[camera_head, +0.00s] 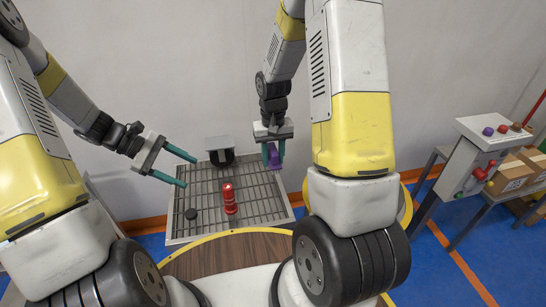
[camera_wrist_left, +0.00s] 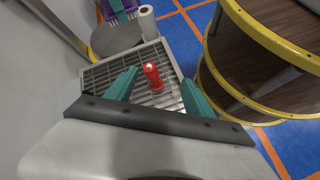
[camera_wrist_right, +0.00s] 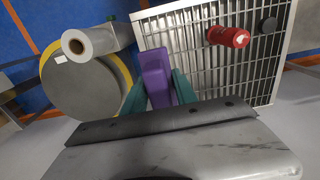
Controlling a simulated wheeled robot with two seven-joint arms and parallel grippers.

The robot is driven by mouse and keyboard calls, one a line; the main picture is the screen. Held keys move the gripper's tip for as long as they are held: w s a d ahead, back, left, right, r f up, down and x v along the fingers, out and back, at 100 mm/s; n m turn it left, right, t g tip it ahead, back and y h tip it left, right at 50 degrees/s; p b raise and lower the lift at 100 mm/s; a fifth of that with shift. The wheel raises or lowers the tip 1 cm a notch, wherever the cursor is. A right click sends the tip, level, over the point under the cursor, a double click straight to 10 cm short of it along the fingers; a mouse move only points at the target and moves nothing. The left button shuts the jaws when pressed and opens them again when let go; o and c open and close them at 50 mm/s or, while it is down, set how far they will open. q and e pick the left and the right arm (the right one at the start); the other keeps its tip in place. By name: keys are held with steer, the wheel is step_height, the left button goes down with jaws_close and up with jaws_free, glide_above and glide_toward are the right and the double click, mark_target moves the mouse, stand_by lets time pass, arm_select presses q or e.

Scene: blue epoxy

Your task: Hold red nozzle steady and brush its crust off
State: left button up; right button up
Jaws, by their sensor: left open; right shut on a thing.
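The red nozzle (camera_head: 229,198) stands upright on the metal grate (camera_head: 262,205), with pale marks on its side and top. It also shows in the left wrist view (camera_wrist_left: 152,74) and the right wrist view (camera_wrist_right: 229,36). My left gripper (camera_head: 190,171) is open and empty, above and to the left of the nozzle; in its wrist view the nozzle appears between and beyond the teal fingers. My right gripper (camera_head: 274,158) is shut on a purple brush (camera_wrist_right: 156,78), held above the grate's far right part, apart from the nozzle. Its bristles cannot be made out.
A small black disc (camera_head: 191,213) lies on the grate left of the nozzle. A grey-topped black item (camera_head: 221,148) is at the grate's back edge. A white roll (camera_wrist_right: 82,44) stands beside the grate. A control box (camera_head: 482,150) and cardboard boxes (camera_head: 515,172) are far right.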

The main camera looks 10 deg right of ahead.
mark_target(227, 204)
arm_select(q)
steer(key=f+n+h, duration=0.1)
steer(key=f+n, duration=0.1)
steer(key=f, duration=0.3)
steer(key=f+n+t+h, duration=0.1)
steer(key=f+n+h, duration=0.1)
steer(key=f, duration=0.3)
steer(key=w+f+n+t+h, duration=0.1)
steer(key=f+n, duration=0.2)
steer(key=f, duration=0.3)
steer(key=shift+d+h, duration=0.3)
steer(key=shift+d, duration=0.1)
steer(key=shift+d+f, duration=0.3)
steer(key=shift+d, duration=0.15)
steer(key=x, duration=0.9)
jaws_close()
